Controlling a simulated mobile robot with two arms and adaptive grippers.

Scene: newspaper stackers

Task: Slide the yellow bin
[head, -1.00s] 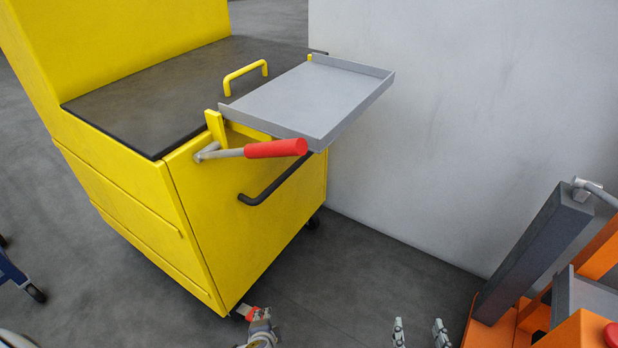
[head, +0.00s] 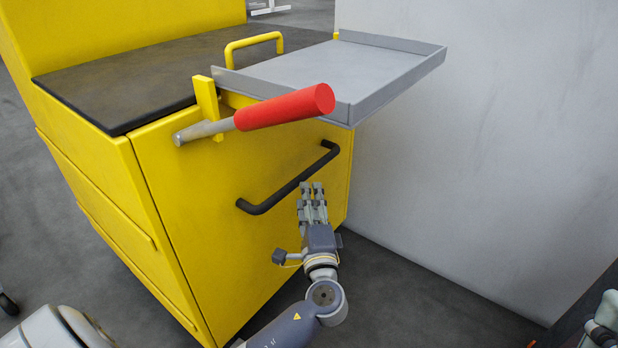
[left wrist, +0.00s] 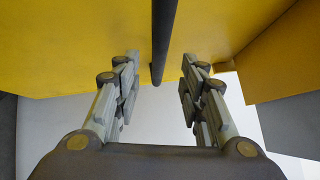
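The yellow bin (head: 245,215) is a tall cabinet on the left and middle of the head view, with a black bar handle (head: 283,190) on its near side. My left gripper (head: 311,187) is just below the right part of this handle, fingers pointing up toward it. In the left wrist view, the gripper (left wrist: 158,80) is open. The dark handle (left wrist: 162,45) runs between its two fingers with a gap on each side. What seems to be my right gripper (head: 605,318) is cut off at the lower right edge; its fingers are unclear.
A grey tray (head: 345,70) and a red-gripped lever (head: 285,107) stick out above the handle. A yellow loop handle (head: 254,45) stands on the dark top (head: 130,80). A grey wall (head: 510,150) lies to the right. Grey floor (head: 430,305) is free in front.

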